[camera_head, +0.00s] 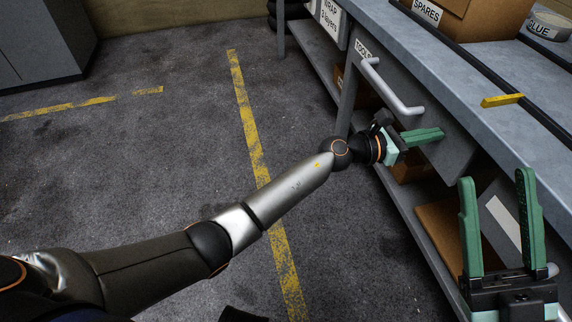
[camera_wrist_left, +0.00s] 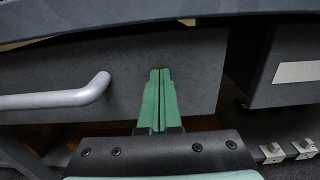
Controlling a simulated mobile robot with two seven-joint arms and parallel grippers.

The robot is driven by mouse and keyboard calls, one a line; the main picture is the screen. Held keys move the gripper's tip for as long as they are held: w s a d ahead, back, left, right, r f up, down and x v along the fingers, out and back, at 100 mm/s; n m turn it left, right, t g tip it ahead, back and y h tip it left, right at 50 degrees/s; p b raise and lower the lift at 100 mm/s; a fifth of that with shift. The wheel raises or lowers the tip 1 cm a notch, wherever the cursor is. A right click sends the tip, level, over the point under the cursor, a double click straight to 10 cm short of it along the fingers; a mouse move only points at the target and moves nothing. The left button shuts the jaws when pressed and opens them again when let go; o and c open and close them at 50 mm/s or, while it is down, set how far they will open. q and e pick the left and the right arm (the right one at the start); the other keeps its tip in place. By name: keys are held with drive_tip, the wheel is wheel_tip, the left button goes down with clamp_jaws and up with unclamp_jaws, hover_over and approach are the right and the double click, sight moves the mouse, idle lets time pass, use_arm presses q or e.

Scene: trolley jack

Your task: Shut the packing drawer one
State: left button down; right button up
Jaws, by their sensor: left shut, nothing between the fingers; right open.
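A grey drawer front (camera_head: 432,93) with a TOOLS label and a light bar handle (camera_head: 392,92) is under the workbench in the head view. In the left wrist view the same drawer front (camera_wrist_left: 208,75) fills the middle, with its handle (camera_wrist_left: 60,98) at left. My left gripper (camera_head: 440,133) is shut and empty, its green fingertips (camera_wrist_left: 160,72) at the lower drawer front, to the right of the handle. I cannot tell whether they touch it. How far the drawer stands out is unclear. My right gripper (camera_head: 498,185) is open and empty before the bench.
The workbench top (camera_head: 440,45) carries a cardboard SPARES box (camera_head: 480,20), a GLUE roll (camera_head: 548,27), a dark rail and a yellow piece (camera_head: 502,101). A WRAP label (camera_head: 330,18) is at the far end. A lower shelf holds cardboard (camera_head: 445,225). The floor at left is clear.

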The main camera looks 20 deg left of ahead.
use_arm(q)
drive_tip(key=shift+w+d+r, duration=0.15)
drive_tip(key=shift+w+d, duration=0.05)
drive_tip(key=shift+d, duration=0.05)
drive_tip(key=shift+d+r, duration=0.1)
drive_tip(key=shift+r, duration=0.05)
idle(0.4)
